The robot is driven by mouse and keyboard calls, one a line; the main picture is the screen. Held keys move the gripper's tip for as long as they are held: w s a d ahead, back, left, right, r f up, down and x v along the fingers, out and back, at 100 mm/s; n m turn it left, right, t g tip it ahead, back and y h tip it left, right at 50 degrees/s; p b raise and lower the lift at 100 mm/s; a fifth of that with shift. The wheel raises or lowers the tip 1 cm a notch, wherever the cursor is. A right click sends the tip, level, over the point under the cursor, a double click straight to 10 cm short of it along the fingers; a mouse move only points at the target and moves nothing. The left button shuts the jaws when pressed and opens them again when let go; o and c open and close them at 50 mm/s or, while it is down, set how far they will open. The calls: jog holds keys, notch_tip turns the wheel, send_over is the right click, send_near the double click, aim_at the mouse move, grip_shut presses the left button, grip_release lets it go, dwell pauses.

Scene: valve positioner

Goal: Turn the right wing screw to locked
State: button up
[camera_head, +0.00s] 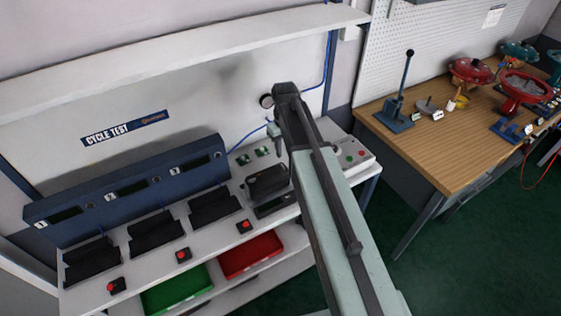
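A black boxy unit (267,182), which looks like the valve positioner, sits on the white bench just left of my arm. Its wing screws are too small to make out, so I cannot tell how the right one is turned. My arm reaches up from the bottom of the picture to a dark joint above the bench. A small pale green part at the far end of my arm, by my gripper (277,150), shows above and behind the black unit. The fingers are too small and partly hidden, so their opening and any contact cannot be told.
The white bench (150,265) carries a blue panel (130,190) with several displays, black cradles and red buttons. A green tray (177,290) and a red tray (250,255) lie below. A grey control box (352,160) stands right of my arm. A wooden table (440,150) holds red valve actuators.

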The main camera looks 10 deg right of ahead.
aim_at(283, 166)
notch_tip(283, 166, down, 8)
jog(key=b, duration=0.7)
jog(key=shift+a+r, duration=0.1)
jog(key=shift+r, duration=0.15)
grip_shut()
